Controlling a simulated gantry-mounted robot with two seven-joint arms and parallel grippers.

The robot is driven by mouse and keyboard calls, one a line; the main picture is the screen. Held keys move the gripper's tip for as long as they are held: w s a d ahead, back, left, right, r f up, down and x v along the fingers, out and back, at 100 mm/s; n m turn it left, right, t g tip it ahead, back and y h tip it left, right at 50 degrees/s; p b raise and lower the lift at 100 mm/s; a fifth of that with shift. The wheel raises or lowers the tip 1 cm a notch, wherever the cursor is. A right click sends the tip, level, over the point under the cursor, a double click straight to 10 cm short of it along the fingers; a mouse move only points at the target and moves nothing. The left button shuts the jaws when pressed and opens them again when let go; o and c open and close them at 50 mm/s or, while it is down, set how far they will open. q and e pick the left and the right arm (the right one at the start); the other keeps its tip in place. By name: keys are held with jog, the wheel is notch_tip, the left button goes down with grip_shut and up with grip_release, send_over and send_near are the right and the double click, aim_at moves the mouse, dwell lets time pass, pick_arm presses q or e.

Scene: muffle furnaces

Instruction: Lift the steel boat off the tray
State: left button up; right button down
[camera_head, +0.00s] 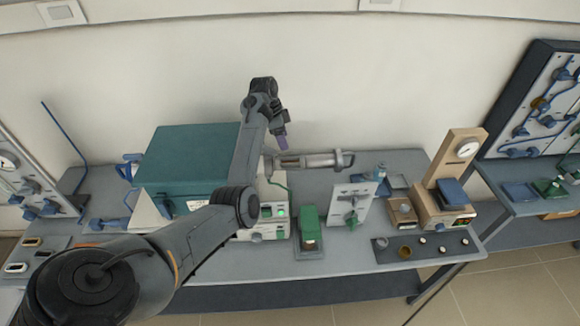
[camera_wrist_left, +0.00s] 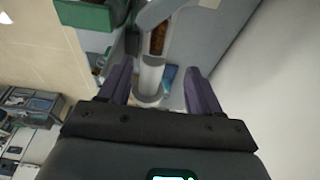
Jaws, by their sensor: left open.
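My left gripper (camera_head: 283,141) is up near the wall behind the bench, close to the left end of a horizontal grey tube (camera_head: 315,160). In the left wrist view its two purple fingers (camera_wrist_left: 160,88) stand apart with nothing gripped; the tube shows beyond and between them. Several small boat-like pieces, one of them pale (camera_head: 17,267), lie on a grey tray (camera_head: 52,242) at the far left of the bench. They are too small for me to tell which is the steel boat. My left arm partly covers the bench beside them. My right gripper is not seen.
A teal-topped furnace (camera_head: 190,155) stands left of the gripper. A green block (camera_head: 309,227), a white upright panel (camera_head: 351,203) and a wooden gauge stand (camera_head: 455,165) stand to the right. A dark tray (camera_head: 425,246) with small round pieces lies at the front right.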

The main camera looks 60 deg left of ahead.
pick_arm(q)
send_over(290, 162)
jog(key=s, duration=0.2)
jog(key=x, duration=0.4)
jog(key=shift+s+a+f, duration=0.2)
jog(key=shift+a+f, duration=0.15)
jog(key=shift+f, duration=0.15)
jog(key=x, duration=0.3)
jog(key=shift+s+d+f+p, duration=0.15)
jog(key=shift+s+f+p, duration=0.1)
jog(key=shift+f+p, duration=0.2)
jog(key=shift+w+f, duration=0.2)
jog(key=shift+f, duration=0.45)
jog(key=c, duration=1.2)
